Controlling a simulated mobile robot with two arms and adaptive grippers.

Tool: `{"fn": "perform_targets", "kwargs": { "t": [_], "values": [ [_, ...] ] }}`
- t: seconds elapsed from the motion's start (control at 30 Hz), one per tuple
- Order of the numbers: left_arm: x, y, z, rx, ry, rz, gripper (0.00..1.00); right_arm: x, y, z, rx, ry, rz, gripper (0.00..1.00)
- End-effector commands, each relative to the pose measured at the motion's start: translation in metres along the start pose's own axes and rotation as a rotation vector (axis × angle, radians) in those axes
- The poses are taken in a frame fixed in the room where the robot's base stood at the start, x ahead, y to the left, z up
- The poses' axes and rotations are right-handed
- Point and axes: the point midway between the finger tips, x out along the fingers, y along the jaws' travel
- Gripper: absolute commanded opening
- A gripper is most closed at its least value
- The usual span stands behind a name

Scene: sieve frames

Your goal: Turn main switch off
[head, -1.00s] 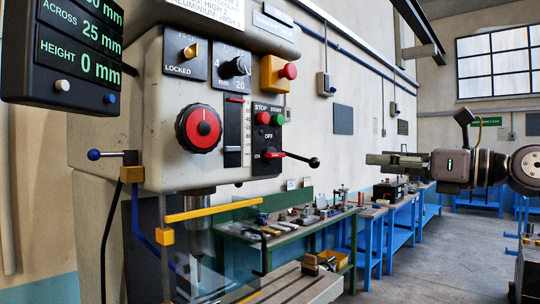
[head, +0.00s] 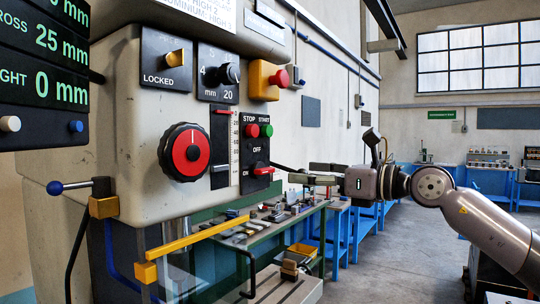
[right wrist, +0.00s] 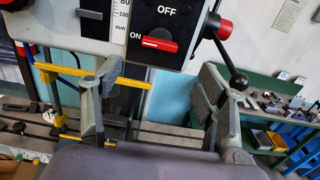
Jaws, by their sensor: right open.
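The main switch (head: 263,171) is a red handle on a black plate on the machine's front, below the red STOP and green START buttons. In the right wrist view the red handle (right wrist: 160,44) lies roughly level beside the ON mark, with OFF above it. My right gripper (head: 314,173) is just right of the switch in the head view. In the right wrist view its open, empty fingers (right wrist: 158,76) stand either side of and below the switch, apart from the handle. My left gripper is out of view.
A black ball-ended lever (right wrist: 237,80) with a red hub stands by the right finger. A yellow bar (head: 197,237) crosses below the panel. A red emergency button (head: 279,78) sits above.

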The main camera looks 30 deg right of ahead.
Motion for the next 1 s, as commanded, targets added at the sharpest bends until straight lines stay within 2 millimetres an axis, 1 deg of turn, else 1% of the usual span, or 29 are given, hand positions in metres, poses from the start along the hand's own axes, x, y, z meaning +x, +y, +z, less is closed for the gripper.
{"fn": "perform_targets", "kwargs": {
  "t": [0.03,0.23,0.3,0.43,0.6,0.7,1.0],
  "values": [
    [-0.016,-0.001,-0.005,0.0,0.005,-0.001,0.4,0.008,0.002,0.008,0.002,0.0,0.005,0.67],
    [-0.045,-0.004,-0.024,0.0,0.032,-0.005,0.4,0.039,0.002,0.008,0.003,-0.002,0.006,0.67],
    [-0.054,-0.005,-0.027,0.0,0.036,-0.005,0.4,0.052,0.002,0.008,0.005,-0.004,0.006,0.67],
    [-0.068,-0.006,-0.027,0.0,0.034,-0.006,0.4,0.073,0.002,0.007,0.003,-0.004,0.005,0.67],
    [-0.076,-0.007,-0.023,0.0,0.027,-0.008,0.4,0.091,0.001,0.003,0.002,-0.003,0.002,0.67],
    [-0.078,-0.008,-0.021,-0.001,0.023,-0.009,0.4,0.096,0.001,0.002,0.0,-0.003,0.001,0.67],
    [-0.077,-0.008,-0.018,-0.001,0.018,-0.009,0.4,0.097,0.001,0.0,-0.001,-0.002,0.001,0.66]
  ]
}}
